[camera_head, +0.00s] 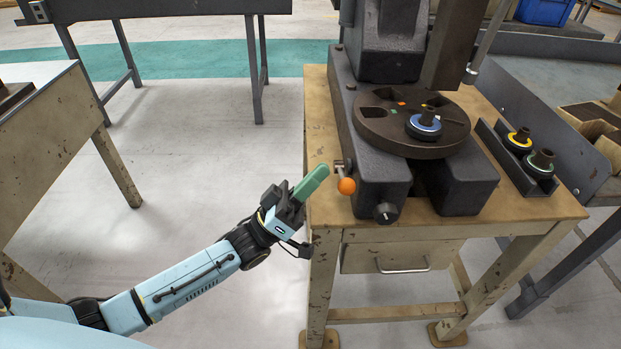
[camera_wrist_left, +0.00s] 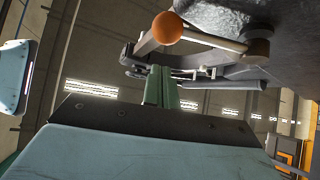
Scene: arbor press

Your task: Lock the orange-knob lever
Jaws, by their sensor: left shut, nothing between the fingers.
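The orange-knob lever (camera_head: 346,185) sticks out from the front left of the dark arbor press base, and its round orange ball is at the near end. In the left wrist view the orange knob (camera_wrist_left: 167,28) is above the fingertips, with its pale rod running right to a dark pivot. My left gripper (camera_head: 313,181) is shut and empty, its green fingers pointing up and right, just left of the knob and apart from it. The green fingers (camera_wrist_left: 161,85) also show in the left wrist view, below the lever. My right gripper is not in view.
The press's round plate (camera_head: 412,145) carries a blue-ringed part (camera_head: 424,124). A side tray holds a yellow-ringed part (camera_head: 518,140) and a green-ringed part (camera_head: 540,163). A black knob (camera_head: 385,213) is on the base front. The wooden bench (camera_head: 450,232) has a drawer below; floor left of it is clear.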

